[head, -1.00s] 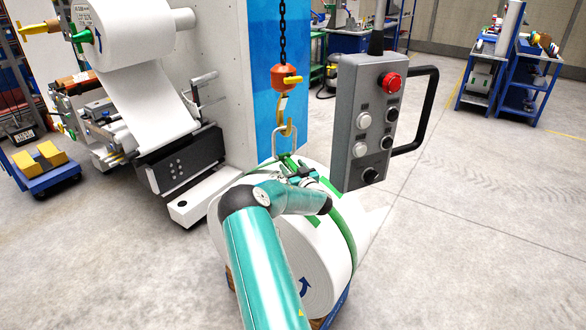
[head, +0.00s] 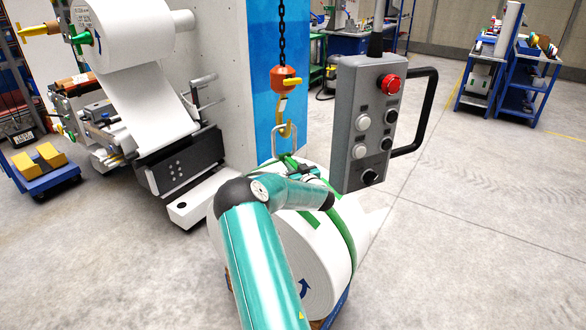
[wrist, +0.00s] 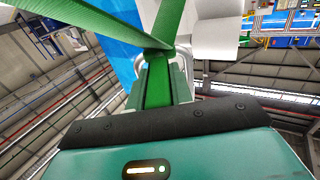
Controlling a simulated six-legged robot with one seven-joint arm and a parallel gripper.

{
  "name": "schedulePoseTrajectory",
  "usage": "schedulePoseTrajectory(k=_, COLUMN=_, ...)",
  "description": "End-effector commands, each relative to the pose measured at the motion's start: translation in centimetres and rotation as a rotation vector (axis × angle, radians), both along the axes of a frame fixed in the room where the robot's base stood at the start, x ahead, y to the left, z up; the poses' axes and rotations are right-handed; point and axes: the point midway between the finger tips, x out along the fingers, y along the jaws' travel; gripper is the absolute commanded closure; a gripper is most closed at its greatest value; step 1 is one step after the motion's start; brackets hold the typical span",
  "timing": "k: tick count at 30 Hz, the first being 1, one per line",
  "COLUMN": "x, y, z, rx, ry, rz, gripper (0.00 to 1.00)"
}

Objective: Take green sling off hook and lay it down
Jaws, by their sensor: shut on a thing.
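The green sling (head: 343,232) is a strap around the big white paper roll (head: 290,260), and its upper end rises toward a grey metal ring (head: 283,142) just under the hook. The ring appears to hang on the yellow hook (head: 285,128), below the orange hook block (head: 285,78). My gripper (head: 296,168) is just below the ring, partly hidden by my wrist. In the wrist view, my gripper (wrist: 160,85) is shut on the green sling (wrist: 158,88), where its two straps meet. Parts of the ring show behind the fingers.
A grey control pendant (head: 372,125) with a red button and black handle hangs close on the right. A blue-and-white column (head: 262,80) and a machine with a paper roll (head: 130,30) stand behind. The floor (head: 480,230) at right is clear.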

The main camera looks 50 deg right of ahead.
Motion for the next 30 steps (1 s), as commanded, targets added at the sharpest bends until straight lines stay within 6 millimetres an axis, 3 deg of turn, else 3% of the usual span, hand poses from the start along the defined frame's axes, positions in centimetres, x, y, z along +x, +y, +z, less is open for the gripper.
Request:
schedulePoseTrajectory(k=8, x=0.0, y=0.0, z=0.3, rx=-0.002, ry=-0.004, rz=0.000, gripper=1.00)
schedulePoseTrajectory(k=22, x=-0.7, y=0.2, z=3.1, rx=-0.003, ry=-0.004, rz=-0.001, gripper=1.00)
schedulePoseTrajectory(k=30, x=-0.7, y=0.3, z=3.1, rx=-0.003, ry=-0.003, rz=0.000, gripper=1.00)
